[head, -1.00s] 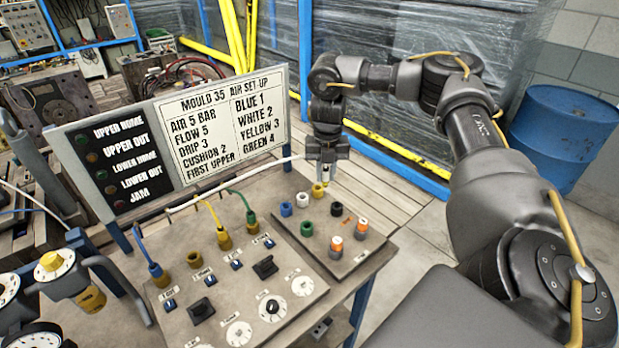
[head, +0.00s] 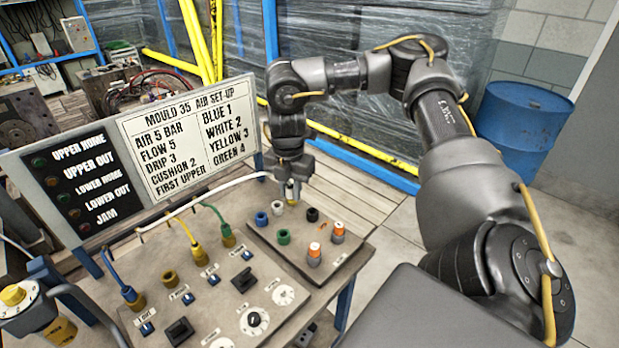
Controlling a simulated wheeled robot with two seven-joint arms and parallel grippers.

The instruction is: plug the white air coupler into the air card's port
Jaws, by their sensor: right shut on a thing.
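My right gripper (head: 291,187) is above the back edge of the right-hand plate, shut on the end of the white air hose (head: 210,192). The jaws hide most of the white coupler. A yellow piece shows just below the fingertips; I cannot tell if they touch it. On the panel stands a row of brass ports. The second port (head: 170,278) is empty, between the blue plug (head: 131,296) and the yellow plug (head: 199,254). A green plug (head: 227,237) is in the fourth. The air card (head: 189,135) reads "WHITE 2". My left gripper is not in view.
The right-hand plate (head: 345,262) carries blue, white, green and black rings and two orange-and-white pieces (head: 314,254). Switches and dials (head: 254,321) cover the panel's front. A gauge unit (head: 32,306) stands at the left. A blue drum (head: 520,125) is at the far right.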

